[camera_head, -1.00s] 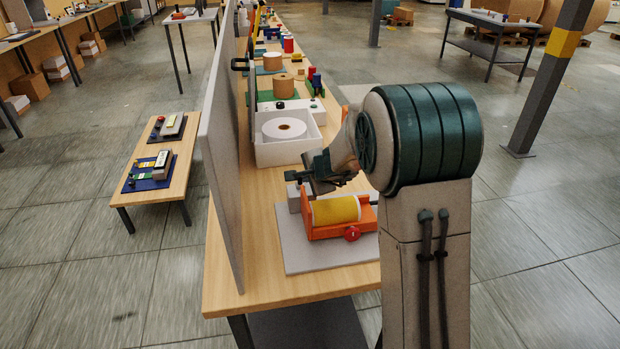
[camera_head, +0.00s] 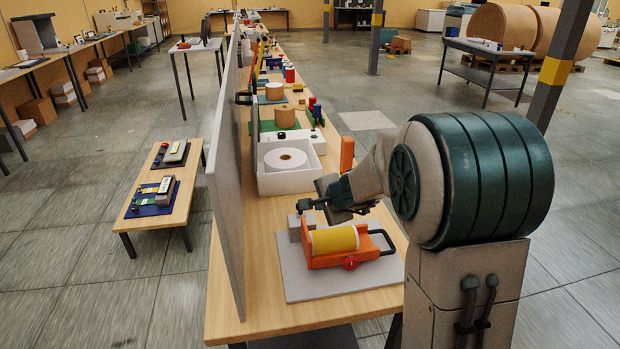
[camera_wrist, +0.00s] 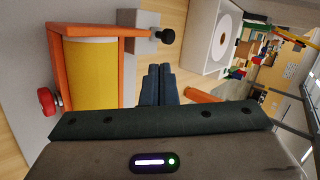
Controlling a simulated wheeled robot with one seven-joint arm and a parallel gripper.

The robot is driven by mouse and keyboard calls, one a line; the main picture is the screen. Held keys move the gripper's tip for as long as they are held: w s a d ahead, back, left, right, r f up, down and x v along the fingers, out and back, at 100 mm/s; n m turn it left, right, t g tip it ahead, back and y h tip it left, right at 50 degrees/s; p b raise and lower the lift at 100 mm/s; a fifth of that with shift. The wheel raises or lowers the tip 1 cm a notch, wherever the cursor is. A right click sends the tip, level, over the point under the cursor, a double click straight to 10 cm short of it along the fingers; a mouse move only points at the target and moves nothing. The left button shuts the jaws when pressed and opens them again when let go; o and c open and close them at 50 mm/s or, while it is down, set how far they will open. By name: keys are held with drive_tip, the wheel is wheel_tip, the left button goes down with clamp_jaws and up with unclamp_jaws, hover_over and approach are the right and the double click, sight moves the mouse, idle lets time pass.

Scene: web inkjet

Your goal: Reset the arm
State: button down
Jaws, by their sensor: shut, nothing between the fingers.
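My gripper (camera_head: 312,204) is at the left end of my arm, above the wooden table. It sits above and just behind an orange holder (camera_head: 318,261) with a yellow roll (camera_head: 334,239). In the wrist view my gripper's dark fingers (camera_wrist: 158,72) are together with nothing between them. The orange holder (camera_wrist: 128,31) and yellow roll (camera_wrist: 91,72) show at the left there, apart from the fingers. A grey block with a black knob (camera_wrist: 168,36) is beyond the fingertips.
A white box (camera_head: 290,182) with a white roll (camera_head: 285,159) stands behind the holder. An orange upright piece (camera_head: 347,154) stands right of the box. A tall grey panel (camera_head: 226,190) runs along the table's left side. The holder sits on a grey mat (camera_head: 315,291).

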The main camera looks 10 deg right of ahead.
drive_tip(key=s+r+n+g, duration=0.2)
drive_tip(key=s+n, duration=0.3)
drive_tip(key=s, duration=0.6)
drive_tip(key=s+r+n+g, duration=0.2)
drive_tip(key=s+n, duration=0.4)
drive_tip(key=s, duration=0.6)
drive_tip(key=s+d+n+g+h, duration=0.1)
drive_tip(key=s+d+n+h, duration=0.1)
drive_tip(key=s, duration=0.7)
drive_tip(key=d+f+h, duration=0.1)
drive_tip(key=d, duration=0.1)
drive_tip(key=shift+d+n+g, duration=0.3)
drive_tip(key=shift+d+g, duration=0.05)
drive_tip(key=shift+g, duration=0.05)
